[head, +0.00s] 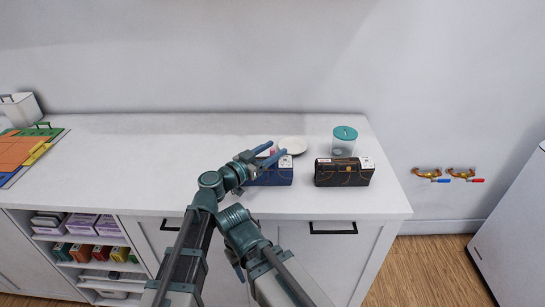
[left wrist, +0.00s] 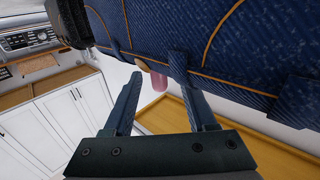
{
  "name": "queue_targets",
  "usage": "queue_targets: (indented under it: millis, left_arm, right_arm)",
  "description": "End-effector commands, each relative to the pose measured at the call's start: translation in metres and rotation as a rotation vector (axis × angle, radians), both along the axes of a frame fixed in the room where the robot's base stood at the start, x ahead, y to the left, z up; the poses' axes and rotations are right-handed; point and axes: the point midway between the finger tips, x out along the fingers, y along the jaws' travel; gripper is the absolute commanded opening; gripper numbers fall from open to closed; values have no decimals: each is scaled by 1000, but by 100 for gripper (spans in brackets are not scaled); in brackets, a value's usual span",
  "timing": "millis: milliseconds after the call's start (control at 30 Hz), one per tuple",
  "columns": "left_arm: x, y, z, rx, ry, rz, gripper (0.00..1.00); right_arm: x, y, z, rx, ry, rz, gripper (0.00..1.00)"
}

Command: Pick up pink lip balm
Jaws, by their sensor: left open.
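The pink lip balm (left wrist: 158,82) is a small translucent pink piece in the left wrist view, partly hidden by a dark blue denim pouch (left wrist: 210,35). It lies between the finger ends of my left gripper (left wrist: 156,72), with a gap on each side. In the head view my left gripper (head: 279,150) reaches over the counter at the blue pouch (head: 272,176), its two fingers apart. A speck of pink shows between them there.
A white plate (head: 292,143) lies behind the blue pouch. A black pouch (head: 343,174) and a teal-lidded jar (head: 344,146) stand to its right. The white counter (head: 120,160) is clear on the left, up to a colourful mat (head: 20,150).

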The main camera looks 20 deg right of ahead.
Motion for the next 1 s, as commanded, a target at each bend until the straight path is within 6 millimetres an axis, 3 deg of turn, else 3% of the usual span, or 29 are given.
queue_targets:
  millis: [200, 500, 1000]
  left_arm:
    - [0, 0, 0, 0, 0, 1, 55]
    - [0, 0, 0, 0, 0, 0, 1]
    - [0, 0, 2, 0, 0, 0, 0]
  right_arm:
    - [0, 0, 0, 0, 0, 0, 50]
    - [0, 0, 0, 0, 0, 0, 50]
    - [0, 0, 2, 0, 0, 0, 50]
